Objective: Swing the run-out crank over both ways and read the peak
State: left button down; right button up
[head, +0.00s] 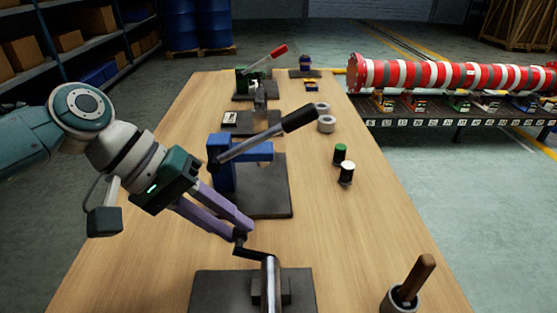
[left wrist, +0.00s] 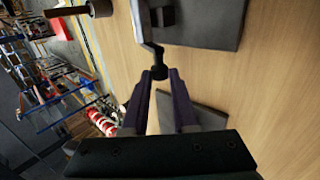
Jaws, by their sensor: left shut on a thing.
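The cylinder sits on a block on a dark base plate (head: 212,290) at the bottom of the head view. My left gripper (head: 242,231), with purple fingers, is shut on the crank's small dark knob, left of and beyond the cylinder. In the left wrist view the fingertips (left wrist: 160,76) close around the knob, and the crank arm (left wrist: 152,48) runs up from it. The fingers partly hide the knob. No peak reading is legible. My right gripper is out of view.
A blue lever press (head: 225,170) with a black-gripped handle (head: 300,114) stands just beyond the fingers. A cup with a wooden handle (head: 417,278) is at the near right. Green-topped and white-topped jars (head: 346,174) stand right of the press. The table's (head: 375,240) right-middle is clear.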

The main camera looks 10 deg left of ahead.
pick_arm(q)
jog(key=f+h+b, duration=0.1)
jog(key=h+b, duration=0.1)
jog(key=b, duration=0.1)
jog(key=shift+s+a+f+t, duration=0.1)
jog(key=shift+a+f+t, duration=0.2)
jog(key=shift+f, duration=0.1)
jog(key=shift+a+h+b, duration=0.1)
jog(key=shift+h+b, duration=0.5)
jog(key=shift+b, duration=0.25)
jog(key=c, duration=0.7)
grip_release()
jog(key=v, duration=1)
jog(key=shift+s, duration=0.1)
